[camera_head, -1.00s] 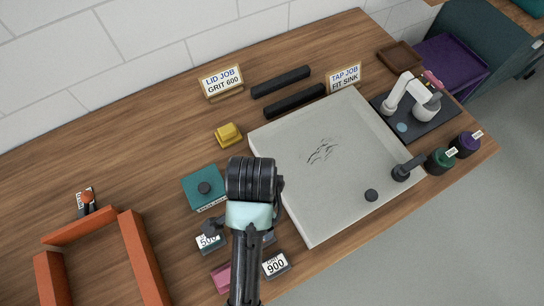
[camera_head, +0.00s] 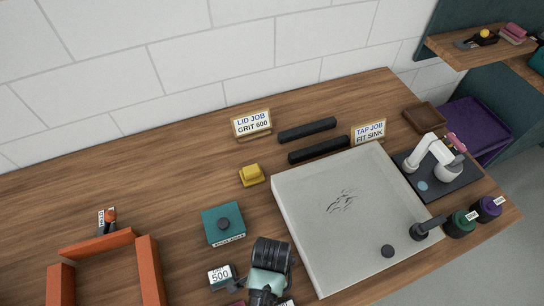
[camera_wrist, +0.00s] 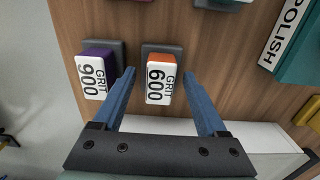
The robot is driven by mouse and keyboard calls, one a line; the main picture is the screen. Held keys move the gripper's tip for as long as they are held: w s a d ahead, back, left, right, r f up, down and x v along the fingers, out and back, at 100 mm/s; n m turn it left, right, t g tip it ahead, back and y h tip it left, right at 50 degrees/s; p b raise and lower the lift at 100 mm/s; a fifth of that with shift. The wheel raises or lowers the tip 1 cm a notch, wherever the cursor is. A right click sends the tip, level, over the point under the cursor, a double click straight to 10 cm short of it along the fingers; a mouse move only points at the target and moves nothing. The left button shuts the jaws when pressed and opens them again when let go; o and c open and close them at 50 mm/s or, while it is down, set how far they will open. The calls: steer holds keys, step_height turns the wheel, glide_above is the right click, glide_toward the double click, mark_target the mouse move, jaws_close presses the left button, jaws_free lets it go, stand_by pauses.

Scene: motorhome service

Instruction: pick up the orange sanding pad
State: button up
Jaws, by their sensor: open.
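The orange sanding pad (camera_wrist: 161,57) sits in a dark holder with a white "GRIT 600" label (camera_wrist: 160,84) in front of it, in the wrist view. My gripper (camera_wrist: 158,78) is open and empty, its blue fingers apart to the left and right of the labelled pad in the picture. I cannot tell the height between the fingers and the pad. In the head view my wrist (camera_head: 270,262) shows at the bottom; the orange pad and my fingertips are hidden or out of frame there.
A purple pad labelled "GRIT 900" (camera_wrist: 99,58) is close on the left. A "500" label (camera_head: 221,276), a teal polish box (camera_head: 223,222) and a yellow block (camera_head: 251,174) are nearby. The scratched grey lid (camera_head: 330,225) lies right. An orange frame (camera_head: 150,270) lies left.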

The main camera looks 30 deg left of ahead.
steer(key=shift+f, duration=0.25)
steer(key=c, duration=1.1)
steer(key=shift+o, duration=0.2)
steer(key=shift+r, duration=0.1)
step_height(320, 180, up, 10)
steer(key=shift+f+b, duration=0.1)
steer(key=shift+b, duration=0.35)
